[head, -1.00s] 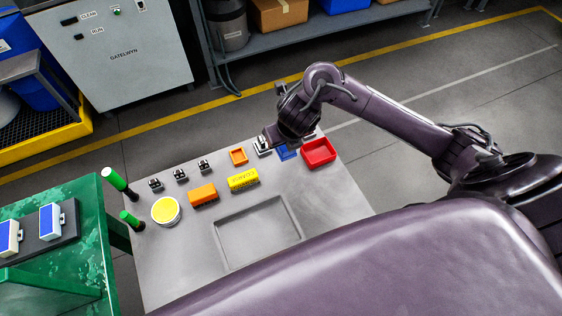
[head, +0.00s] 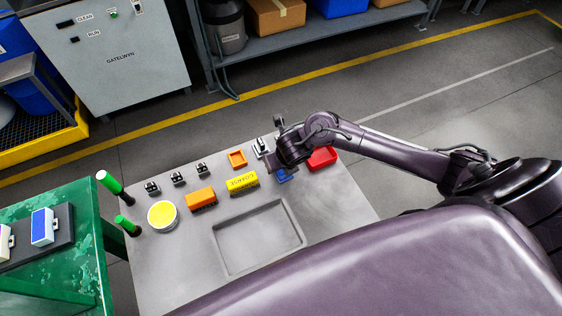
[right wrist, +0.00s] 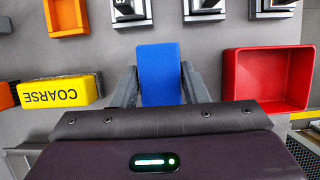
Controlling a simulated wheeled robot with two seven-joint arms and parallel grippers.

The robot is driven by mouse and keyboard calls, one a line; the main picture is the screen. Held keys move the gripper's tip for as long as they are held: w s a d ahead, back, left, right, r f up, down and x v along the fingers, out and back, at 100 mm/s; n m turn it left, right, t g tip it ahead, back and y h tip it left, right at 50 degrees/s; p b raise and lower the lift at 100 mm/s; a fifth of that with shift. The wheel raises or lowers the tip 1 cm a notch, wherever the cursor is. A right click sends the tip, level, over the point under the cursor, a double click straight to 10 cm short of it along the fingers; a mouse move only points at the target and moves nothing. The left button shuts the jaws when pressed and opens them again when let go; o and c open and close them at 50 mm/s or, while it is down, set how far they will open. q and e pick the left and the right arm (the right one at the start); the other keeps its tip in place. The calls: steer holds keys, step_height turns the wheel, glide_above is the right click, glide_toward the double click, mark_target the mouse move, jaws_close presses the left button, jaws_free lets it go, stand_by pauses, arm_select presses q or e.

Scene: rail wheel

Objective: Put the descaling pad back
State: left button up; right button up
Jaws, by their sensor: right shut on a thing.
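My right gripper (head: 285,172) is over the right part of the grey table, in front of the row of holders. In the right wrist view its two fingers (right wrist: 158,88) are closed on the sides of a flat blue block (right wrist: 158,72), which I take to be the descaling pad. It also shows below the gripper in the head view (head: 283,177). Whether its underside touches the table cannot be told. A red open tray (head: 321,158) lies to its right and looks empty in the right wrist view (right wrist: 266,80). My left gripper is not in view.
A yellow block marked COARSE (head: 243,183), an orange block (head: 202,198) and a yellow-topped round tin (head: 163,215) stand to the left. An orange tray (head: 237,159) and several small holders (head: 177,178) line the back. A shallow recess (head: 258,237) in front is empty.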

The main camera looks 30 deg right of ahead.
steer(key=shift+f, duration=0.15)
steer(key=o, duration=0.9)
steer(key=shift+o, duration=0.2)
steer(key=shift+r, duration=0.35)
steer(key=p+v, duration=0.3)
steer(key=v, duration=0.8)
steer(key=shift+s+r, duration=0.25)
steer(key=shift+r, duration=0.05)
steer(key=shift+f, duration=0.1)
